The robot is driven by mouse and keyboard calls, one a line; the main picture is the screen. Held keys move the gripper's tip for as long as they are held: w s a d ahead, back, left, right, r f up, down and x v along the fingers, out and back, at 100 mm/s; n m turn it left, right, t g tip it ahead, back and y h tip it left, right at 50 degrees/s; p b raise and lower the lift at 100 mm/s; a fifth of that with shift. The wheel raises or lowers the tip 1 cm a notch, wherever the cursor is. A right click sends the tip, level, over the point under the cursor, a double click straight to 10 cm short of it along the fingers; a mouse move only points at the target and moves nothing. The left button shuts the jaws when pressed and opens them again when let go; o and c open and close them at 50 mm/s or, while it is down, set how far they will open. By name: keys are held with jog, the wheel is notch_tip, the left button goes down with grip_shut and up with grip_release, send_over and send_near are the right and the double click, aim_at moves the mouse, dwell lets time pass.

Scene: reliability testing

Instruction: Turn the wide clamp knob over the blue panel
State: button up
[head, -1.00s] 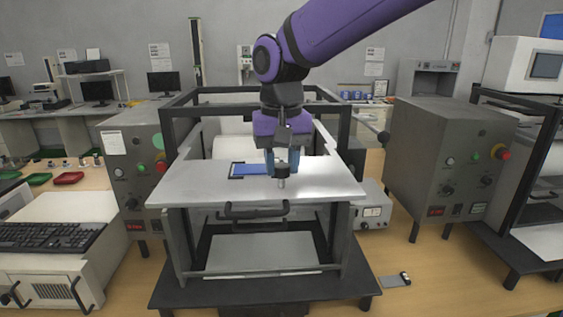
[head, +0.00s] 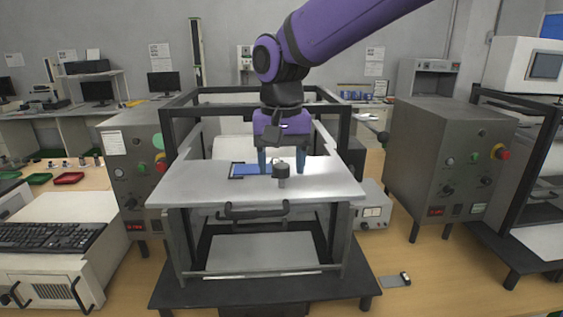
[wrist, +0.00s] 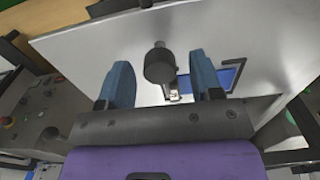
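My gripper (head: 281,164) points down at the knob, with one blue finger on each side in the picture. In the wrist view my gripper (wrist: 161,88) is open, and the knob (wrist: 160,66) shows between and slightly beyond the fingers, with gaps on both sides. The blue panel (wrist: 228,78) with its black corner bracket shows partly behind the right finger. I cannot tell the exact fingertip height against the knob.
A black frame (head: 345,135) surrounds the plate at the back and sides. A black handle (head: 254,210) is on the plate's front edge. Grey control boxes stand left (head: 137,165) and right (head: 445,160). The plate's front left is clear.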

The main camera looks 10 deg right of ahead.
aim_at(282, 165)
notch_tip(282, 165, up, 11)
dwell(0.8)
jog(key=shift+f, duration=0.1)
jog(key=s+d+f+t, duration=0.2)
jog(key=s+d+f, duration=0.2)
jog(key=s+d, duration=0.5)
jog(key=s+d+f+t, duration=0.3)
jog(key=s+d, duration=0.6)
jog(key=d, duration=0.6)
jog(key=shift+s+d+f+n, duration=0.3)
jog(key=shift+s+f, duration=0.05)
jog(key=shift+f, duration=0.25)
